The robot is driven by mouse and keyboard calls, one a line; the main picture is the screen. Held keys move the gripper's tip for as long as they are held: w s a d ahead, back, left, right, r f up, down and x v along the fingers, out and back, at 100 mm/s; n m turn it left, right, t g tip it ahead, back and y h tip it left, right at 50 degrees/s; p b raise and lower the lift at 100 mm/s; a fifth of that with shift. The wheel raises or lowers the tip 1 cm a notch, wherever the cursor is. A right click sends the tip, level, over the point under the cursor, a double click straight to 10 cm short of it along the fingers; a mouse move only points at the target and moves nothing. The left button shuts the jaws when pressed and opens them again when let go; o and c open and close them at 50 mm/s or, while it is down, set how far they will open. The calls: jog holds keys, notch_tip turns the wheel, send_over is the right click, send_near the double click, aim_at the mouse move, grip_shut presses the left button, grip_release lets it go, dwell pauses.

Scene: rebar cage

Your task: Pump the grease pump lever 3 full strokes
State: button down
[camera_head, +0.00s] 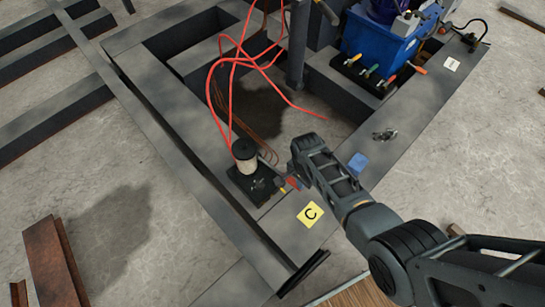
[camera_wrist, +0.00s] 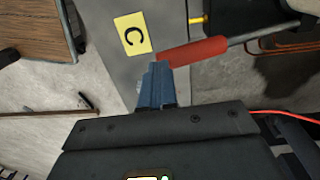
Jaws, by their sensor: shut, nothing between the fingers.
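The grease pump (camera_head: 245,160) stands on a dark base plate on the grey steel frame, with a pale cylinder and a black cap. Its lever has a red grip, large in the wrist view (camera_wrist: 195,52), with a grey rod running right from it. My gripper (camera_wrist: 155,70) shows blue fingers close together and empty. The fingertips are at the left end of the red grip; I cannot tell whether they touch it. In the head view my wrist is just right of the pump and hides part of the lever.
A yellow label marked C (camera_head: 310,214) lies on the frame in front of the pump. Red hoses (camera_head: 232,85) rise from the pump. A blue box (camera_head: 385,40) stands at the back right. A small blue piece (camera_head: 357,162) lies right of my wrist.

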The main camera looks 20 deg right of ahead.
jog(key=w+a+r+p, duration=0.2)
jog(key=w+r+p, duration=0.2)
jog(key=r, duration=0.6)
jog(key=shift+w+p, duration=0.4)
jog(key=shift+w, duration=0.65)
jog(key=shift+s, duration=0.1)
